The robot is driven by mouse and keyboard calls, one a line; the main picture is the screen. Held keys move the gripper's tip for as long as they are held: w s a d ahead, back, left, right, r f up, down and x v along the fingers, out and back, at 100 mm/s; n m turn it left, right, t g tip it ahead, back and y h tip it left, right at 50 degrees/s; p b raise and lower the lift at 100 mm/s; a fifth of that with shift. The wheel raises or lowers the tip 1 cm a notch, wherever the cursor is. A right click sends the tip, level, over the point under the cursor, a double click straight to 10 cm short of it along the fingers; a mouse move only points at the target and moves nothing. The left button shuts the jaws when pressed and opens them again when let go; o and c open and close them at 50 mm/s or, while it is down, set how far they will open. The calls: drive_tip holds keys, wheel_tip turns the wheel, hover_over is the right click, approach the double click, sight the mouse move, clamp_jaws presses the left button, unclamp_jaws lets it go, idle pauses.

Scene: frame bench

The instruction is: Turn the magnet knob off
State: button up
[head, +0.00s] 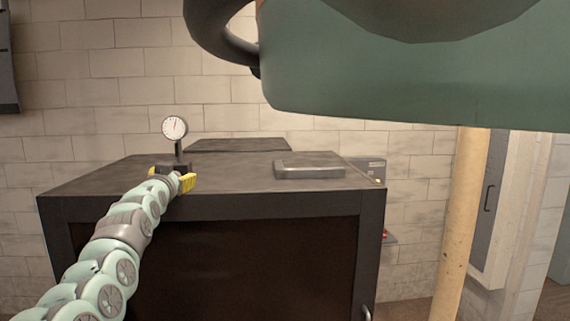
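A dial gauge (174,128) with a round white face stands upright on a thin dark post at the back left of the dark bench top. The post rises from a dark block (181,167), which looks like the magnet base. My gripper (176,176), with yellow fingers, is at the near side of this block and overlaps it in the picture. Yellow parts show on both sides of the wrist, but the fingertips and any contact are too small to make out. The magnet knob cannot be made out; the gripper covers the front of the block.
The dark bench (230,204) has a flat grey plate (309,171) lying at its right and a raised dark slab (238,145) behind. A large green body hangs across the upper right. A tan pole (463,220) stands right of the bench. The bench top's middle is clear.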

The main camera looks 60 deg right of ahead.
drive_tip(key=shift+s+d, duration=0.1)
drive_tip(key=shift+d, duration=0.05)
drive_tip(key=shift+c, duration=0.3)
drive_tip(key=shift+f, duration=0.1)
clamp_jaws()
